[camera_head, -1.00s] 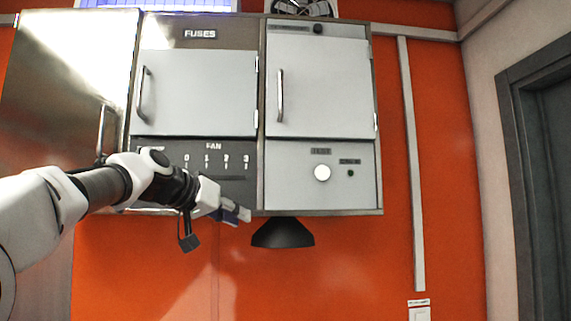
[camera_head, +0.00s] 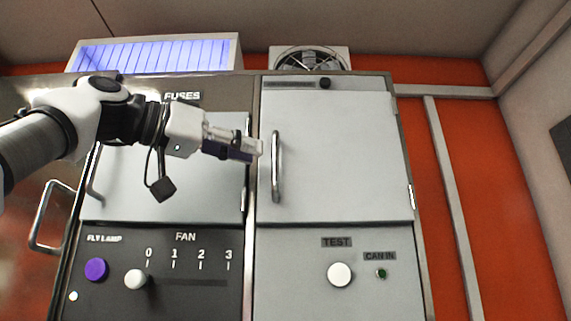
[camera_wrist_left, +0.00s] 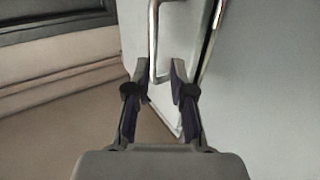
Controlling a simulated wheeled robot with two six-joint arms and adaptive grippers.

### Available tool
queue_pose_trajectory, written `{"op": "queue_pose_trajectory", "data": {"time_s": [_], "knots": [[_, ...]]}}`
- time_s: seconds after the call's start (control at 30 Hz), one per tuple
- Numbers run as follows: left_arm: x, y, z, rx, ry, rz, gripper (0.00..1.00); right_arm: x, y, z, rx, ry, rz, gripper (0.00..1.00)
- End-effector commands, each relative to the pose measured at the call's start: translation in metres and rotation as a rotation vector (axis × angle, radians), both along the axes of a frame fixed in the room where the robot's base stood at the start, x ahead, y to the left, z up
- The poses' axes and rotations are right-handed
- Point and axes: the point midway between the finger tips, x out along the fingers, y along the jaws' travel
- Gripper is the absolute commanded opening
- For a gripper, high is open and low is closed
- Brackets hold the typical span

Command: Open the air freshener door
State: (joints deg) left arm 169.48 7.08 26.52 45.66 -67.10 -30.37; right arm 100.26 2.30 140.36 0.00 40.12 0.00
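The grey door (camera_head: 340,150) on the right of the cabinet is closed, with its hinge on the right edge. Its label is too small to read. A vertical bar handle (camera_head: 276,166) stands on its left side. My left gripper (camera_head: 258,149) is just left of this handle, near its upper half, and looks apart from it. In the left wrist view my left gripper (camera_wrist_left: 159,72) has its fingers spread, with a metal bar handle (camera_wrist_left: 153,40) at and beyond the fingertips. Nothing is held. My right gripper is not in view.
The fuses door (camera_head: 205,185) is closed, left of the grey door, partly behind my left arm. Below are the fan panel (camera_head: 190,283) and the test panel (camera_head: 310,245). A fly lamp (camera_head: 150,55) and a fan (camera_head: 308,60) sit above. Orange wall lies right.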

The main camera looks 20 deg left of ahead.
Motion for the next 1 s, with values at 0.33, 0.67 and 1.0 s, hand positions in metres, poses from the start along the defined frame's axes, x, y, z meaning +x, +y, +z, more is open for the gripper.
{"op": "queue_pose_trajectory", "data": {"time_s": [0.33,0.67,1.0], "knots": [[0.047,-0.040,0.002,0.002,0.005,0.000,0.23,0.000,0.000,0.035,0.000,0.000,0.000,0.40],[0.050,-0.042,-0.002,0.001,0.003,0.001,0.05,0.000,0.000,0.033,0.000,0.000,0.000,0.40],[0.049,-0.042,-0.002,0.000,0.001,0.006,0.00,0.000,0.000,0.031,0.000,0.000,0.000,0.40]]}}
